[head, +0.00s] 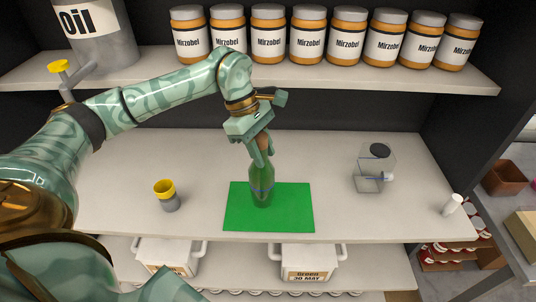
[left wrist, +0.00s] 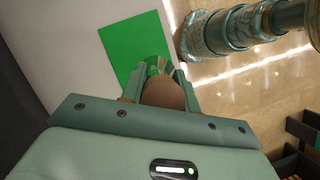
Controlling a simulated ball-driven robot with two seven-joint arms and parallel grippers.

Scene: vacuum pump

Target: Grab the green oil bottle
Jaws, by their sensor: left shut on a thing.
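The green oil bottle (head: 262,188) stands upright on the green mat (head: 292,213) on the shelf, in the middle of the head view. A brown stopper (head: 263,141) tops it. My left gripper (head: 262,155) reaches down from above and is shut on the bottle's upper part. In the left wrist view, the left gripper (left wrist: 160,85) holds the bottle between its fingers, with the round brown stopper (left wrist: 163,94) nearest the camera. The green mat shows beyond it (left wrist: 125,47). My right gripper is not in view.
A clear jug (head: 372,172) with a dark lid and a white cylinder (head: 453,204) stand to the right. A yellow-topped grey cup (head: 168,196) stands to the left. Mirzobel jars (head: 268,38) and an oil can (head: 95,40) fill the shelf above. Bare shelf surrounds the mat.

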